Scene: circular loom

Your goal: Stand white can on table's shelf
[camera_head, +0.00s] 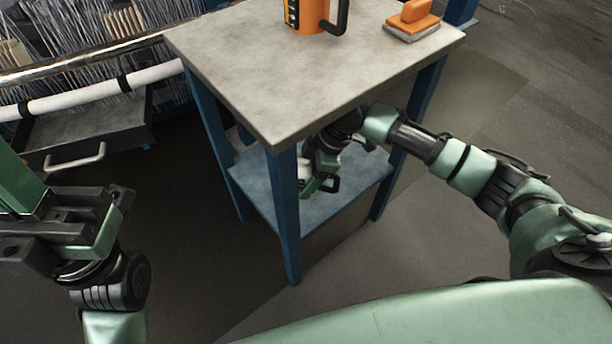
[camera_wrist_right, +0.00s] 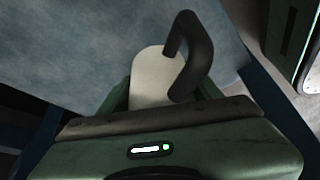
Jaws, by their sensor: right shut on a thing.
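The white can (camera_wrist_right: 152,80), with a black curved handle (camera_wrist_right: 192,60), is between the fingers of my right gripper (camera_wrist_right: 155,100) in the right wrist view. In the head view, a small white part of the can (camera_head: 304,171) shows beneath the tabletop, close above the blue-grey lower shelf (camera_head: 315,212) of the table (camera_head: 290,70). My right gripper is shut on the can; the arm reaches in under the tabletop from the right. I cannot tell whether the can touches the shelf. My left gripper (camera_head: 55,225) is away at the left; its fingertips are unclear.
On the tabletop stand an orange container (camera_head: 307,14) with a black handle and an orange-handled brush (camera_head: 413,20). Blue table legs (camera_head: 285,215) bound the shelf. The loom with a white roller (camera_head: 90,97) and a grey drawer (camera_head: 85,135) is at the left.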

